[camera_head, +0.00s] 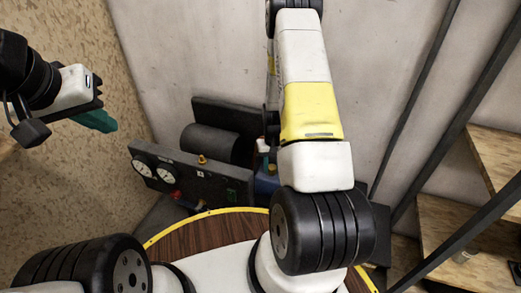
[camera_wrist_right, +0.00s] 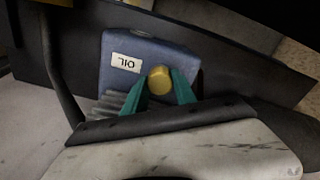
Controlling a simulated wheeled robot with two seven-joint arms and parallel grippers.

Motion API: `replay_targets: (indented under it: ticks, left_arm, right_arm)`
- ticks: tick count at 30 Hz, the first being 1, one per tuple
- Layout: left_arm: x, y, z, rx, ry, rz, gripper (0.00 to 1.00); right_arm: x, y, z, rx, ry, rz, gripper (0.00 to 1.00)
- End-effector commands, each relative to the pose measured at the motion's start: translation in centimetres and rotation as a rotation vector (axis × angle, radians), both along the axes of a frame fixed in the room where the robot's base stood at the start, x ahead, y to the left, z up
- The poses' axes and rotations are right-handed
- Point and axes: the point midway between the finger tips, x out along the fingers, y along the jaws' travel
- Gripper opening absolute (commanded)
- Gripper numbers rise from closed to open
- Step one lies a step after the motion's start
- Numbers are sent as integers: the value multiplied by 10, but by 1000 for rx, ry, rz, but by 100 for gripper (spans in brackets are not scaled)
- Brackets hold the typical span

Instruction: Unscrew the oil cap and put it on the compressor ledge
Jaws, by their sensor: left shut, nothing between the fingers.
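The yellow oil cap (camera_wrist_right: 159,80) sits at a blue housing with a white OIL label (camera_wrist_right: 126,63) in the right wrist view. My right gripper (camera_wrist_right: 161,86) has its teal fingers close against both sides of the cap. I cannot tell whether the cap is still seated in the housing. The compressor (camera_head: 190,177) has a dark panel with two gauges. My left gripper (camera_head: 109,124) is shut and empty, high at the left, away from the compressor.
A black cylinder (camera_head: 207,145) lies behind the gauge panel. A small brass-coloured fitting (camera_head: 202,159) stands on the panel's top. Wooden shelves (camera_head: 470,225) with dark metal bars are at the right. A pale wall rises close behind. Open space lies between my left gripper and the compressor.

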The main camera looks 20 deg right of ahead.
Motion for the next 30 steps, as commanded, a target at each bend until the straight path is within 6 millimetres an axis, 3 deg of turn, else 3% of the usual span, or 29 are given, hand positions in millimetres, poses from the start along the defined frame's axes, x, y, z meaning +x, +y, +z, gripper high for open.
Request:
replay_targets:
  ticks: [1,4,5,6,11,16,30]
  left_arm:
    - [0,0,0,0,0,0,0]
    - [0,0,0,0,0,0,0]
    - [0,0,0,0,0,0,0]
    - [0,0,0,0,0,0,0]
    - [0,0,0,0,0,0,0]
    - [0,0,0,0,0,0,0]
    - [0,0,0,0,0,0,0]
  right_arm:
    - [0,0,0,0,0,1,21]
    - [0,0,0,0,0,2,1]
    - [0,0,0,0,0,2,0]
    - [0,0,0,0,0,2,30]
    - [0,0,0,0,0,3,0]
    - [0,0,0,1,0,63,0]
    - [0,0,0,0,-4,1233,0]
